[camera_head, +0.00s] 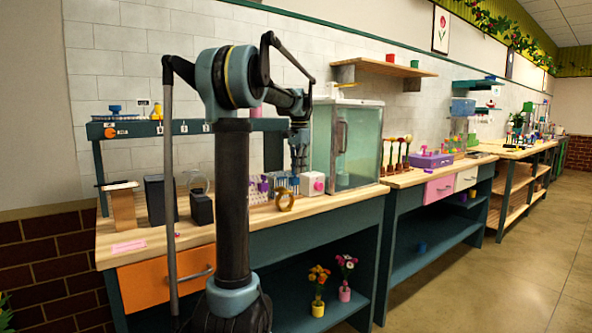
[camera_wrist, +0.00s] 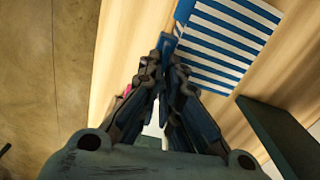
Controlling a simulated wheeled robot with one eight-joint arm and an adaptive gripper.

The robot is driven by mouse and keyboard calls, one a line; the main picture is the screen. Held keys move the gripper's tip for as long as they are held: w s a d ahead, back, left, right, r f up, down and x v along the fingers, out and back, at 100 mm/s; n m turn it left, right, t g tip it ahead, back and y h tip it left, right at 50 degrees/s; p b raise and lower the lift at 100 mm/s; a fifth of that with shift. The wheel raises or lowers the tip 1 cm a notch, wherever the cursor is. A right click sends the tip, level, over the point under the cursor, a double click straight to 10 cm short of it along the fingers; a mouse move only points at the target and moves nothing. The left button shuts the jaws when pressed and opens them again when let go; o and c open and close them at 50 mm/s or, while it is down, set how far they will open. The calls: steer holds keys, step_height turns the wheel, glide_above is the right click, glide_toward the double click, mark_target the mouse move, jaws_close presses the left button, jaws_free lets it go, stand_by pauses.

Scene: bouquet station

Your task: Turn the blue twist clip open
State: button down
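A blue and white striped packet (camera_wrist: 225,42) lies below my gripper in the wrist view. A small blue piece (camera_wrist: 167,44), which looks like the twist clip, sits at the packet's left edge, right at my fingertips. My gripper (camera_wrist: 163,62) has its fingers drawn close together, and the tips appear to be on either side of the blue piece. The exact contact is partly hidden by the fingers. In the head view my gripper (camera_head: 298,168) points down over the left workbench, and something blue and white, small and hard to make out, is beneath it.
A glass-fronted cabinet (camera_head: 350,147) stands just right of my gripper. A gold ring-shaped object (camera_head: 285,201) is near the bench's front edge. A white box with a pink knob (camera_head: 314,184) is close by. Dark containers (camera_head: 160,199) stand to the left.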

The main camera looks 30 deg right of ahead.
steer(key=shift+m, duration=0.5)
steer(key=c, duration=1.8)
jaws_free()
step_height(320, 180, up, 12)
